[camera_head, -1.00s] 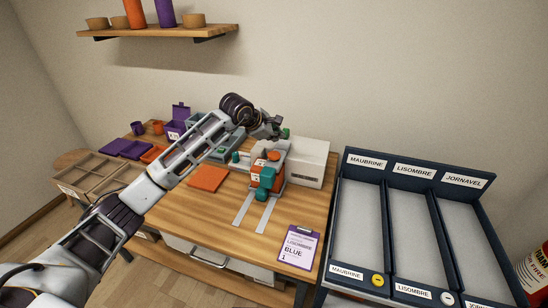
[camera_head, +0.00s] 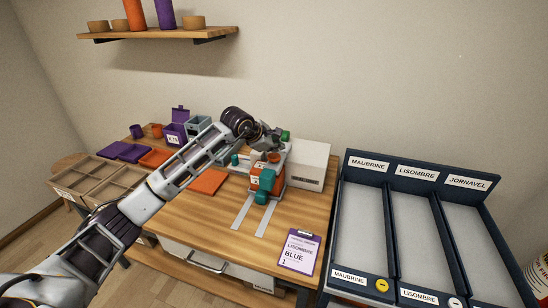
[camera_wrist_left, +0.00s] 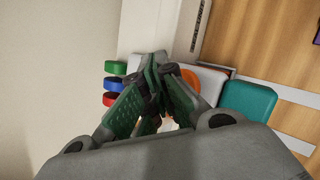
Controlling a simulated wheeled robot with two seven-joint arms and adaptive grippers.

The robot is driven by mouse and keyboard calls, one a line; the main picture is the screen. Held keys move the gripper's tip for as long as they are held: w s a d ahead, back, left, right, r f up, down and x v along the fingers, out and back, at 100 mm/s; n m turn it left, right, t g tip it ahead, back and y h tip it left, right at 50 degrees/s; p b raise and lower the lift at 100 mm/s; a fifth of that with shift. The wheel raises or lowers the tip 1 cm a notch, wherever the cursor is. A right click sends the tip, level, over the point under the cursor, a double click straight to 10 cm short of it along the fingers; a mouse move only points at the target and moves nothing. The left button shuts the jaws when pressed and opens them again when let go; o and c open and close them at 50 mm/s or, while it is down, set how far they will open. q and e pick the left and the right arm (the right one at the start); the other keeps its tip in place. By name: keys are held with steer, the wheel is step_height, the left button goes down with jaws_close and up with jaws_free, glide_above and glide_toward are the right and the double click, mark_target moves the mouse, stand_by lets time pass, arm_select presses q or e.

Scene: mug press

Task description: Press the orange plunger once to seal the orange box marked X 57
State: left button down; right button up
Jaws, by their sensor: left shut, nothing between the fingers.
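The orange box (camera_head: 256,182) sits in the small press on the wooden table, behind a teal block (camera_head: 264,197). Its marking is too small to read. The orange plunger (camera_head: 273,157) is above and beside it, under my left gripper (camera_head: 272,149). In the left wrist view the shut, green-padded fingers (camera_wrist_left: 155,65) are empty. The plunger (camera_wrist_left: 190,78) shows as an orange round just beyond them, partly hidden. I cannot tell whether the fingertips touch it. My right gripper is not in view.
A white machine (camera_head: 307,165) stands right behind the press. Green, blue and red discs (camera_wrist_left: 112,84) show at left in the wrist view. A clipboard (camera_head: 297,252) reads LISOMBRE, BLUE. An orange sheet (camera_head: 208,181) lies left. A three-lane dark rack (camera_head: 372,220) stands right.

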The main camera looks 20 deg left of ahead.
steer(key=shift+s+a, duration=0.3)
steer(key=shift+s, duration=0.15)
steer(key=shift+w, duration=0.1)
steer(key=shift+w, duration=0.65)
arm_select(q)
steer(key=shift+f+b, duration=0.35)
steer(key=shift+f, duration=0.1)
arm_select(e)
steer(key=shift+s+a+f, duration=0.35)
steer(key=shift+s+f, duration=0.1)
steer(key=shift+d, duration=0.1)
